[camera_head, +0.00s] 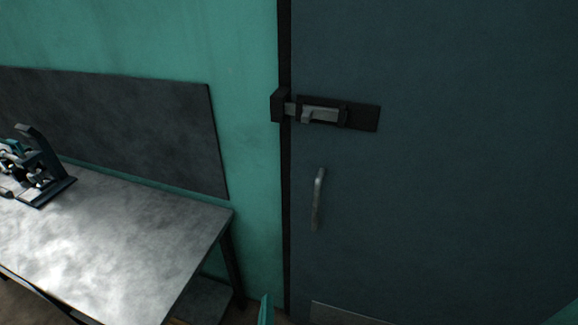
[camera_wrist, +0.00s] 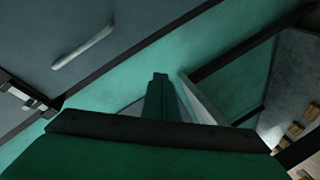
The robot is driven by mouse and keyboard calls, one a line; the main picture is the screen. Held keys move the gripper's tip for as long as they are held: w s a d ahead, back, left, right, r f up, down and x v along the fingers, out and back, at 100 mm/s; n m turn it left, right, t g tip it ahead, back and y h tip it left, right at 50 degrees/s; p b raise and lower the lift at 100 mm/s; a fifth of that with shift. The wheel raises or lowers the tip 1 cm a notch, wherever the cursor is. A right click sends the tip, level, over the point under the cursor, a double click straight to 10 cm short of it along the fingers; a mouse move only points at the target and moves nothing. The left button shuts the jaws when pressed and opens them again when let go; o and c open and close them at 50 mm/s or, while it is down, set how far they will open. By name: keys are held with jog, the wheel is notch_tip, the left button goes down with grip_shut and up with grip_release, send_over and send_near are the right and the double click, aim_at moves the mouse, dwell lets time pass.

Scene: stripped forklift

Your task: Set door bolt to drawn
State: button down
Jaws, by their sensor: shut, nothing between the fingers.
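The door bolt (camera_head: 320,114) is a grey metal bar on a dark backplate, mounted on the blue-grey door (camera_head: 450,200). Its left end spans the dark door edge and reaches the black keeper (camera_head: 279,105) on the frame side. Its small knob hangs down near the left part of the plate. In the wrist view the bolt (camera_wrist: 28,96) shows at the left edge, partly cut off. My gripper (camera_wrist: 160,78) is shut and empty, in front of the green wall, apart from the bolt and to its right in that view.
A curved door handle (camera_head: 318,200) sits below the bolt; it also shows in the wrist view (camera_wrist: 85,46). A metal workbench (camera_head: 130,235) stands left of the door, with a small dark device (camera_head: 40,170) on it. The space before the door looks clear.

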jog(key=w+a+r+n+t+h, duration=0.1)
jog(key=w+r+n+h, duration=0.1)
jog(key=w+r, duration=0.6)
jog(key=w+a+r+n+h, duration=0.1)
jog(key=w+a+r+h, duration=0.1)
jog(key=w+r, duration=0.6)
notch_tip(320, 180, up, 25)
jog(key=s+m+g+h, duration=0.1)
jog(key=s+h, duration=0.1)
jog(key=h, duration=0.3)
jog(key=shift+a+r+m+g+h, duration=0.15)
jog(key=shift+a+m+g+h, duration=0.15)
jog(key=shift+m, duration=0.1)
